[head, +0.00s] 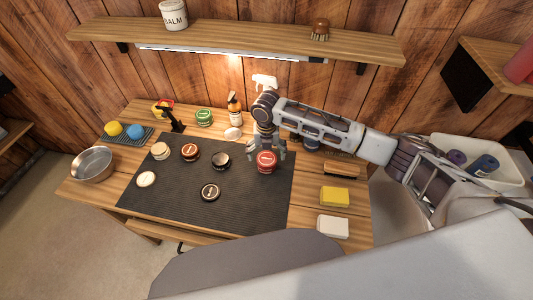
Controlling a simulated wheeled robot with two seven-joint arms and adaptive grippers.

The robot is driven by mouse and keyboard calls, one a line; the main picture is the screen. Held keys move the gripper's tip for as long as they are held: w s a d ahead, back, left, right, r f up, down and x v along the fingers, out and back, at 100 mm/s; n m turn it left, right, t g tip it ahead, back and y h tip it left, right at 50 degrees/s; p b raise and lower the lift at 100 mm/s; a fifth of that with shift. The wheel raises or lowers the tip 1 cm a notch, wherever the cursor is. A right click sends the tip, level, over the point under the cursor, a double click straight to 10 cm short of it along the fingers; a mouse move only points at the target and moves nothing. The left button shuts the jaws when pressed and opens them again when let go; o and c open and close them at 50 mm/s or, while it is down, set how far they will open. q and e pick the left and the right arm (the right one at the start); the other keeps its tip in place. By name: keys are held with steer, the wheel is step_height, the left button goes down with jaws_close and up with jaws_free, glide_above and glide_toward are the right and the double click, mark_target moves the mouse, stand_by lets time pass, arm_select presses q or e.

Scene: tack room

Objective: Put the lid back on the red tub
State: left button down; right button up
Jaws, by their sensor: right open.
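The red tub (265,167) stands at the right part of the dark ribbed mat (249,200). Its round top looks red with a small pale mark, which looks like a lid lying on it; I cannot tell how well it is seated. My right gripper (267,154) points down right over this tub, its fingers apart on either side of the top. It is open, and I cannot tell whether a finger touches. A flat black disc with a pale label (210,192) and a cream disc (147,179) lie on the mat. My left gripper is not in view.
A cream tub (160,151), a brown tub (190,153) and a black tub (221,161) stand on the mat. A metal bowl (93,164) is at left. A brush (341,169) and yellow sponge (335,196) are at right.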

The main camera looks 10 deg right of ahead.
step_height(320, 180, up, 12)
stand_by(0.7)
steer(key=shift+f, duration=0.15)
stand_by(0.5)
